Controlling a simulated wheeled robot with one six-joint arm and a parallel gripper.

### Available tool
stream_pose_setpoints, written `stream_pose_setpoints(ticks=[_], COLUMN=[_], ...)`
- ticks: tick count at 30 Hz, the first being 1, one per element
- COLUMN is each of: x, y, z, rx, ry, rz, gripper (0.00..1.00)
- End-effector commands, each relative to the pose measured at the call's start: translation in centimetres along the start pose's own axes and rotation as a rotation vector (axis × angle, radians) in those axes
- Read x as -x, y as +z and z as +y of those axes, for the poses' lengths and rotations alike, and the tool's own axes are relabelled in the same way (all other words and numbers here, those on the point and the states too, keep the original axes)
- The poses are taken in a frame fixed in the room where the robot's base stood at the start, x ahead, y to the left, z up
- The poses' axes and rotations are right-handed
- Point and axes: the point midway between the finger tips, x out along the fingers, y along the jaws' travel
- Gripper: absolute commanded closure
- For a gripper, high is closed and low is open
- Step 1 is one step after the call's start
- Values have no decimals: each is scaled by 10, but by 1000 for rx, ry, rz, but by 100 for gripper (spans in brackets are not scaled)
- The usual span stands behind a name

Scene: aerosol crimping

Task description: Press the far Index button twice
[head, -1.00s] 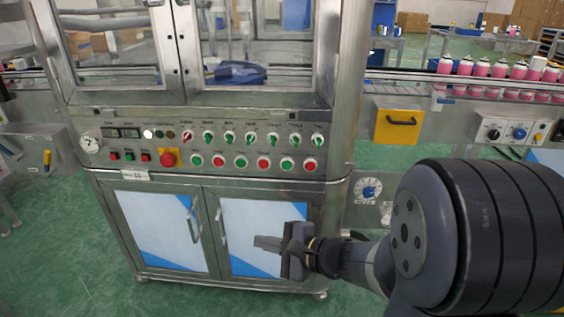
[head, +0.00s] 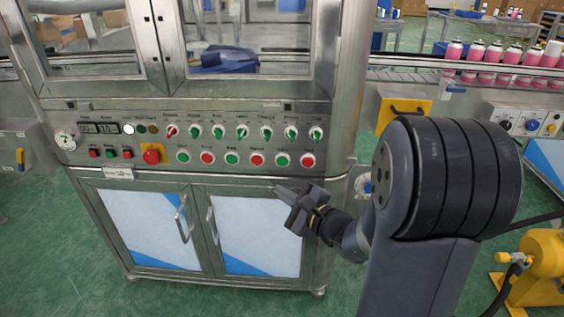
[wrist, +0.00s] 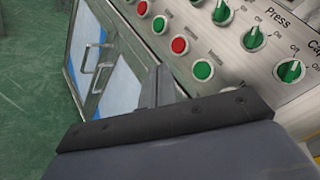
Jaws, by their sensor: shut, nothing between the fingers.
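The control panel (head: 100,120) on the steel machine has a lower row of round buttons, alternating green and red. They include a green one (head: 232,157), a red one (head: 257,159), a green one (head: 282,160) and a red one (head: 307,161) at the right end. Their labels are too small to read, so I cannot tell which is Index. My gripper (head: 279,189) is shut and empty, below the right part of this row and apart from it in the head view. In the wrist view its fingers (wrist: 158,86) point toward the panel, beside a green button (wrist: 203,70).
Green selector knobs (head: 242,132) stick out above the buttons. A red mushroom button on a yellow plate (head: 151,154) sits at the left. Cabinet doors with handles (head: 182,218) are below. A conveyor with pink cans (head: 478,52) runs at the right.

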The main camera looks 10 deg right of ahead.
Motion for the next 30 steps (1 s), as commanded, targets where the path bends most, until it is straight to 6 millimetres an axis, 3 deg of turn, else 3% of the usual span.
stream_pose_setpoints(ticks=[18, 30], x=[-52, -60], y=[-38, -43], z=[-37, -43], rx=[2, 0], ry=[1, 1], rz=[-1, 0], gripper=[100, 100])
